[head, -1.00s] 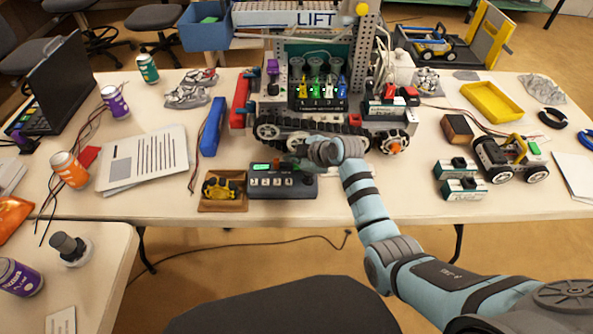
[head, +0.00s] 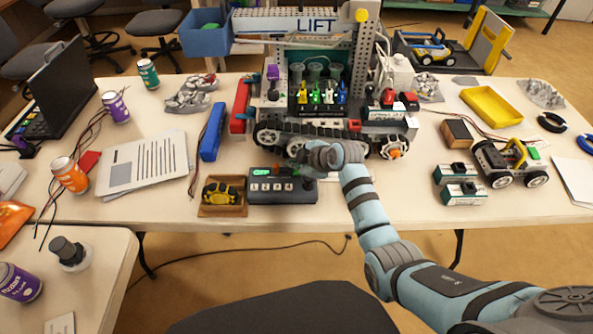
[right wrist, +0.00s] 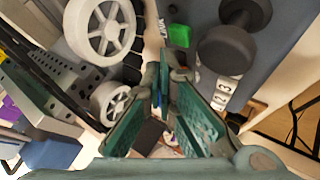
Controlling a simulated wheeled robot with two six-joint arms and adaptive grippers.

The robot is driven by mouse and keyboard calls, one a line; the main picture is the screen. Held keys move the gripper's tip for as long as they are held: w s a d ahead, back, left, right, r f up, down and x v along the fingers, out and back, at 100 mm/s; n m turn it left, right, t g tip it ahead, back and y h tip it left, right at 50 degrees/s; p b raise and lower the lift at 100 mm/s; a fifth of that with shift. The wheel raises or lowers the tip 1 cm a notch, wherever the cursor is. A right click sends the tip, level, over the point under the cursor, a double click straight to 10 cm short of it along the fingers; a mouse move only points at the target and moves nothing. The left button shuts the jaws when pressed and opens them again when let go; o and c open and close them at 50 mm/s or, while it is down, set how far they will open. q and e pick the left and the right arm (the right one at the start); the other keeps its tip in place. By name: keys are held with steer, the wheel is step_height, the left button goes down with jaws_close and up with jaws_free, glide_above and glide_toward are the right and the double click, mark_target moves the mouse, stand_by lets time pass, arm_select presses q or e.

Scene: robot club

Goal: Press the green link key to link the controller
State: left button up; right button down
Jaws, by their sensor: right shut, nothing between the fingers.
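In the right wrist view the green link key (right wrist: 180,35) stands up from the controller beside the knob (right wrist: 228,50). My right gripper (head: 290,167) reaches in over the controller's back edge; its fingers (right wrist: 163,82) are shut and empty, close to the key. I cannot tell whether they touch it. My left gripper is out of view.
A tracked robot (head: 310,135) with wheels stands right behind the controller. A small wooden tray (head: 222,209) with a yellow-and-black item sits at its left. Two battery-like boxes (head: 460,193) lie to the right. Bare table lies between them and my right arm.

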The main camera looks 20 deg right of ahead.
mark_target(295, 173)
stand_by(0.3)
steer(key=shift+f, duration=0.45)
steer(key=shift+f+b, duration=0.4)
steer(key=shift+b, duration=0.1)
stand_by(0.4)
steer(key=shift+r+p, duration=0.85)
steer(key=shift+p, duration=0.05)
step_height(295, 173, up, 5)
steer(key=p, duration=0.5)
steer(key=shift+r, duration=0.1)
